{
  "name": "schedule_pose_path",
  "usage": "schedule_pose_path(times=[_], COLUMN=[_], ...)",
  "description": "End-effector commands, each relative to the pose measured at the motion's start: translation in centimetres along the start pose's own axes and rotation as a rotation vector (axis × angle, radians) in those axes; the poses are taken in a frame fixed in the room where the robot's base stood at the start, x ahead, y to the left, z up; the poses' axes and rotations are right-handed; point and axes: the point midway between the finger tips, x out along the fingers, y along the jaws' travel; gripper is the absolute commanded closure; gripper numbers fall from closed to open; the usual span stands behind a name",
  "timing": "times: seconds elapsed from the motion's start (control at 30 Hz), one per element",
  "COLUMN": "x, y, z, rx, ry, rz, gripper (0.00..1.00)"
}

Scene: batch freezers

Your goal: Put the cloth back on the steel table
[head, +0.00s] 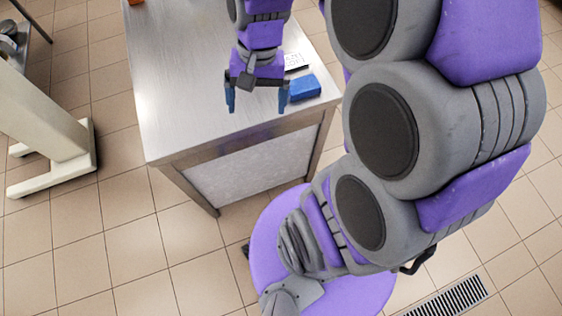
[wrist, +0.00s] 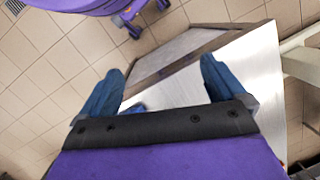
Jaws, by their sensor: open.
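A folded blue cloth (head: 304,88) lies on the steel table (head: 185,85), near its front right corner. My gripper (head: 257,98) is open and empty above the front part of the table, with its fingers pointing down. The cloth is just right of the right finger; whether they touch I cannot tell. In the wrist view, my gripper (wrist: 162,68) has its two blue fingers spread wide over the table's edge.
A white card with black print (head: 296,61) lies behind the cloth. A cream stand (head: 50,135) is on the floor at left. A floor drain (head: 450,300) is at lower right. The table's left part is clear.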

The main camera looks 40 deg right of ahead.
Motion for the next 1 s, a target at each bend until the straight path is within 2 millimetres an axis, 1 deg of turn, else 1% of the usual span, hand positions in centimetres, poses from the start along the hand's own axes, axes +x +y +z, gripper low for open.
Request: schedule_pose_path(times=[0.03,0.2,0.3,0.4,0.5,0.6,1.0], x=[0.3,1.6,2.5,3.1,3.7,3.9,3.9], y=[0.1,1.3,2.4,3.5,4.3,4.6,4.6], z=[2.1,7.9,10.5,12.3,13.3,13.8,13.8], rx=[-0.074,-0.3,-0.409,-0.486,-0.534,-0.555,-0.558], ry=[0.007,0.023,0.026,0.03,0.026,0.027,0.027], rz=[0.026,0.104,0.141,0.168,0.185,0.191,0.191], gripper=[0.03,0.03,0.03,0.03,0.03,0.03,0.03])
